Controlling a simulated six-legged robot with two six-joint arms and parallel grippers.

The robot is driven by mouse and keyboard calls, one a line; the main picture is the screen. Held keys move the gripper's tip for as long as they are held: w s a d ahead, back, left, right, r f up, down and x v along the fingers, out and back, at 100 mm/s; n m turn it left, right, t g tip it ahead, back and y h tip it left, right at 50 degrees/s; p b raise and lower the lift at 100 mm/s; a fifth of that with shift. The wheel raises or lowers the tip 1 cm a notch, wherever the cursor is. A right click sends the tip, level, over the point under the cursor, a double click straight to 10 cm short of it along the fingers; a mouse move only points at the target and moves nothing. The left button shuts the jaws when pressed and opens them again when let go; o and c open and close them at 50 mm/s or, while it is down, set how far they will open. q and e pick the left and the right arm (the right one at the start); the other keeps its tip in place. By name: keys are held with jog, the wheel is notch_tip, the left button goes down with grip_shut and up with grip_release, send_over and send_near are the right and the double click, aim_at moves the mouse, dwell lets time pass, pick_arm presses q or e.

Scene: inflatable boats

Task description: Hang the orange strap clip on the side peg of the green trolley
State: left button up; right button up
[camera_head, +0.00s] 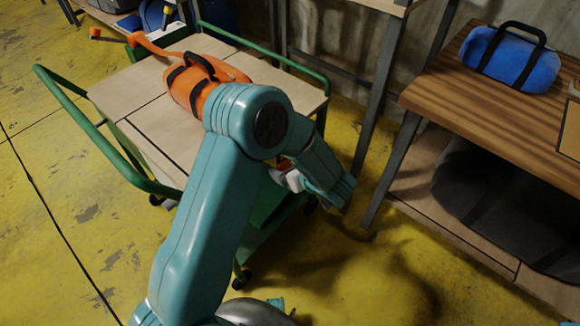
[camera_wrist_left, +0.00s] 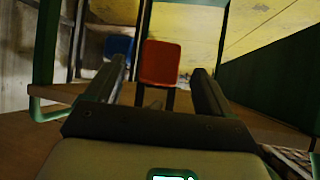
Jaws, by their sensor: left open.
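The green trolley (camera_head: 88,125) has a pale wooden top and green rails. An orange bag (camera_head: 178,88) with dark straps lies on it, and an orange strap (camera_head: 150,46) trails to the back left. My left gripper (camera_head: 278,178) is low at the trolley's near right side, partly hidden by my arm. In the left wrist view its open jaws (camera_wrist_left: 160,88) have an orange-red block (camera_wrist_left: 160,63) beyond them, framed between the fingers. I cannot tell whether this is the clip, or whether the fingers touch it. I cannot make out the side peg. My right gripper is out of view.
A wooden bench (camera_head: 490,105) at the right carries a blue bag (camera_head: 511,58), with a dark bag (camera_head: 500,200) on its lower shelf. A blue object (camera_wrist_left: 113,47) stands beside the orange-red block. Yellow floor (camera_head: 60,220) is clear at left.

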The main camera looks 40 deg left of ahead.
pick_arm(q)
jog(key=shift+d, duration=0.1)
jog(key=p+v, duration=0.3)
jog(key=v, duration=1.3)
jog(key=shift+p, duration=0.3)
jog(key=shift+s+r, duration=0.1)
notch_tip(320, 180, down, 7)
jog(key=w+m+t+h+p, duration=0.1)
jog(key=m+t+h+p, duration=0.2)
jog(key=m+h+p, duration=0.4)
jog(key=s+d+f+m+g+h+p, duration=0.1)
jog(key=s+d+m+g+h+p, duration=0.1)
jog(key=s, duration=0.6)
jog(key=s+d+f+m+g+h+p, duration=0.1)
jog(key=s+d+m+g+h+p, duration=0.2)
jog(key=s, duration=0.6)
jog(key=d+g+h, duration=0.1)
jog(key=d+h, duration=0.1)
jog(key=shift+f+h, duration=0.3)
jog(key=shift+f, duration=0.05)
